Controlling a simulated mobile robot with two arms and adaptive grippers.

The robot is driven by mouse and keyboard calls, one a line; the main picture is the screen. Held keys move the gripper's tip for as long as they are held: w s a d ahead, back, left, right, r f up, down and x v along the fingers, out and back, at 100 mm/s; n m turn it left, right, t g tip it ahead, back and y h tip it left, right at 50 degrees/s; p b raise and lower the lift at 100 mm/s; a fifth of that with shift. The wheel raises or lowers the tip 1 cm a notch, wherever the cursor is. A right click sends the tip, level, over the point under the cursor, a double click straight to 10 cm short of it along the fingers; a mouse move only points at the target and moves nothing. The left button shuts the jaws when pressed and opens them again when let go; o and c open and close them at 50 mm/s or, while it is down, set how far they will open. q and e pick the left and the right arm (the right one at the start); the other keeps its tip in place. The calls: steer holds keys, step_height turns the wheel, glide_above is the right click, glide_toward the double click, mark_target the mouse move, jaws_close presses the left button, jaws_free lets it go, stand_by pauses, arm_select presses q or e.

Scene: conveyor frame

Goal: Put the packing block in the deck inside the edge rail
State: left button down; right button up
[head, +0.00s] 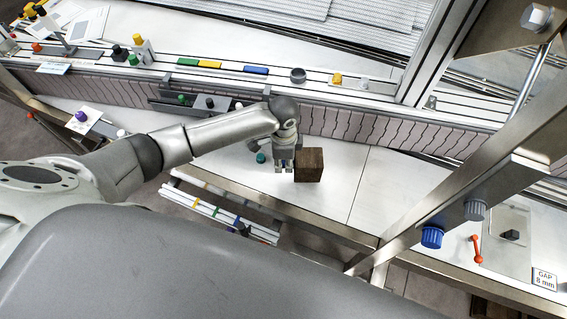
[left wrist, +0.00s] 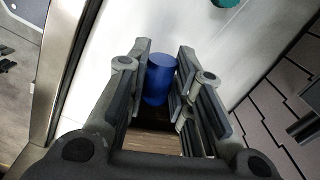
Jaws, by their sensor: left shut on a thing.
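The packing block appears to be the brown wooden block (head: 309,165). It shows over the white deck (head: 345,200), behind the steel edge rail (head: 330,223). My left gripper (head: 284,165) is at the block's left side. In the left wrist view, its fingers are closed on a blue cylinder (left wrist: 160,80), with brown wood (left wrist: 153,142) directly below it in the picture. I cannot tell whether cylinder and block are joined, or whether the block touches the deck. My right gripper is not in view.
A teal knob (head: 261,158) stands on the deck left of the gripper. A grey flap curtain (head: 350,125) runs behind. The deck right of the block is clear.

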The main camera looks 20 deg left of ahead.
arm_select(q)
steer(key=shift+f, duration=0.95)
steer(key=shift+s+f, duration=0.1)
steer(key=c, duration=1.3)
jaws_free()
steer(key=shift+o, duration=0.2)
step_height(320, 180, up, 12)
steer(key=b, duration=0.1)
